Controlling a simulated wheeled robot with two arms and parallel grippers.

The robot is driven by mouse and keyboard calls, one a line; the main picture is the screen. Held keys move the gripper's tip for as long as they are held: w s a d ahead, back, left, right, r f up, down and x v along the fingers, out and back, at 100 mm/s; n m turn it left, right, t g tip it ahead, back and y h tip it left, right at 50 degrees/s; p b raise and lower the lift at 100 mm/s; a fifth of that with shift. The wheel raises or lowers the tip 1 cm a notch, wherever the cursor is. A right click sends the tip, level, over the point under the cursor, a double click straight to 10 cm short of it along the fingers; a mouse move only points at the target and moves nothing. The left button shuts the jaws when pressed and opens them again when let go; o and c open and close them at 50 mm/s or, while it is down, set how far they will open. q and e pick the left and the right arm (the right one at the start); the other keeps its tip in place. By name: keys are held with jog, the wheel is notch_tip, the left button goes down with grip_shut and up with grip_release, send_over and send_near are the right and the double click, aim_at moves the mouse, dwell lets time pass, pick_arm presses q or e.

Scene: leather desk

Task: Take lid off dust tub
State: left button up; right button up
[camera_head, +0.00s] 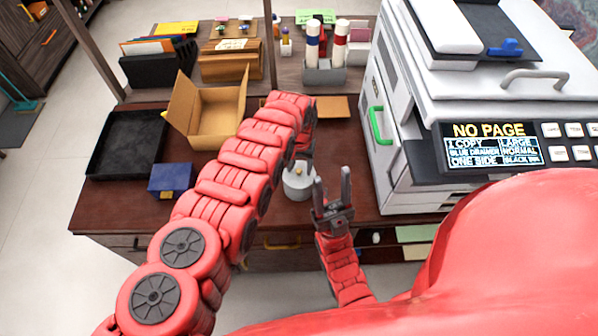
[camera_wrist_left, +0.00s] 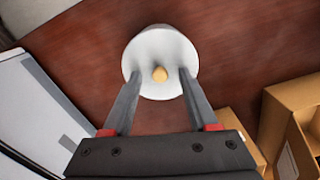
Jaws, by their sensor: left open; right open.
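The dust tub (camera_head: 299,188) is a pale round tub on the brown desk, partly hidden by my left arm and gripper. Its white round lid (camera_wrist_left: 160,50) is on top, with a small wooden knob (camera_wrist_left: 160,74) at its middle. My left gripper (camera_wrist_left: 159,82) is open, its fingers either side of the knob in the left wrist view; contact cannot be told. In the head view my left gripper (camera_head: 304,158) is just above and behind the tub, partly hidden by my arm. My right gripper (camera_head: 332,186) is open and empty, just right of the tub.
A white copier (camera_head: 410,170) with a green handle stands close on the right. An open cardboard box (camera_head: 215,115), a black tray (camera_head: 125,145) and a blue box (camera_head: 170,178) are left of my left arm. A holder with bottles (camera_head: 325,75) is behind. Bare desk shows around the tub.

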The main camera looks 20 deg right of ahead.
pick_arm(q)
grip_shut()
dwell(0.3)
jog(key=shift+r, duration=0.1)
